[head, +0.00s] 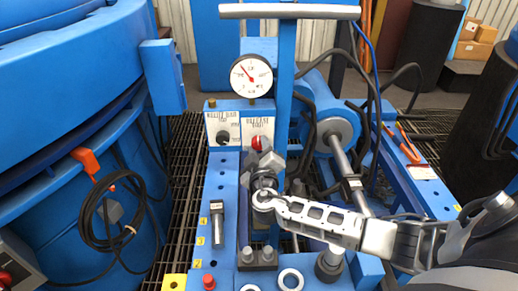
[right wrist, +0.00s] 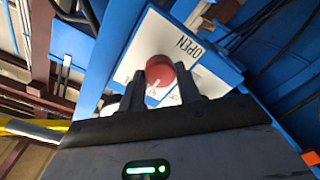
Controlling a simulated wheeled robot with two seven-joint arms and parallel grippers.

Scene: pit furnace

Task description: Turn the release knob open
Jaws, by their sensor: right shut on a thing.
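The release knob (head: 258,142) is red and sits on a white-faced panel (head: 262,125) below the gauge. It also shows in the right wrist view as a red knob (right wrist: 160,70) with a white pointer line, on a plate (right wrist: 205,63) marked OPEN. My right gripper (head: 262,158) is at the knob, its grey body hiding the lower part of the panel in the head view. In the right wrist view its two dark fingers stand either side of the red knob, shut on it. My left gripper is not in view.
A second panel with a black knob (head: 223,138) is just left. A round gauge (head: 251,76) stands above, beside a blue post (head: 286,60). A large blue vessel (head: 70,90) fills the left side. Black hoses hang at right of the post.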

